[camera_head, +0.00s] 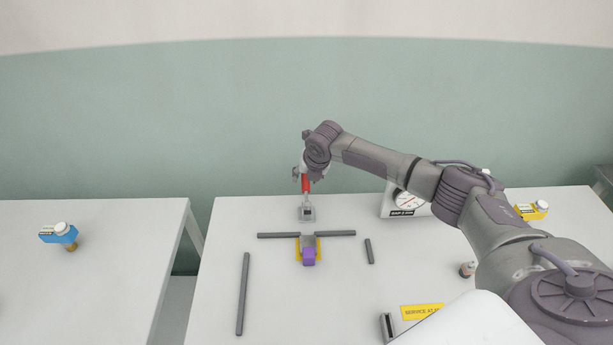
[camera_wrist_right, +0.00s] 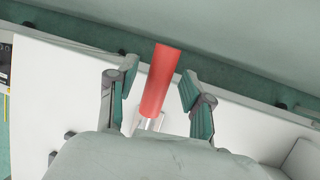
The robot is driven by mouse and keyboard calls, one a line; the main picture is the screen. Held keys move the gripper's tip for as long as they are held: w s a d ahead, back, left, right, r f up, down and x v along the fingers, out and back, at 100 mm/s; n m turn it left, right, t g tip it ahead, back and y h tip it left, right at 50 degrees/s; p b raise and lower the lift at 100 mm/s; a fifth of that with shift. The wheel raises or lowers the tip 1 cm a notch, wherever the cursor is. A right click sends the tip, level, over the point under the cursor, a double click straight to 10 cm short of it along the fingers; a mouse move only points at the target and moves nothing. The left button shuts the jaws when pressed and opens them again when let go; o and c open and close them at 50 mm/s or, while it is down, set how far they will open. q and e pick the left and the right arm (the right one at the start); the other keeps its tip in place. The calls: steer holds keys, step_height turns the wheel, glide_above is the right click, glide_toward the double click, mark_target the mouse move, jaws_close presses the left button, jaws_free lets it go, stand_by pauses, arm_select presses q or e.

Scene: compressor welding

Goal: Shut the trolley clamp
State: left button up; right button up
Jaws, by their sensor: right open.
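The clamp stands at the back edge of the white table, with its grey metal base (camera_head: 307,213) on the tabletop. Its red handle (camera_head: 306,186) points upright from the base. My right gripper (camera_head: 309,175) is at the upper part of the handle and partly hides it. In the right wrist view, the red handle (camera_wrist_right: 162,80) stands between the two open fingers of the right gripper (camera_wrist_right: 159,88), with a gap visible on both sides. My left gripper is not in view.
A purple block on a yellow piece (camera_head: 309,256) sits in front of the clamp, beside dark bars (camera_head: 243,294). A white dial box (camera_head: 400,204) stands right of the clamp, under my right arm. A blue item (camera_head: 59,234) lies on the separate left table.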

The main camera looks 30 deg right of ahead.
jaws_close()
steer(key=shift+r, duration=0.1)
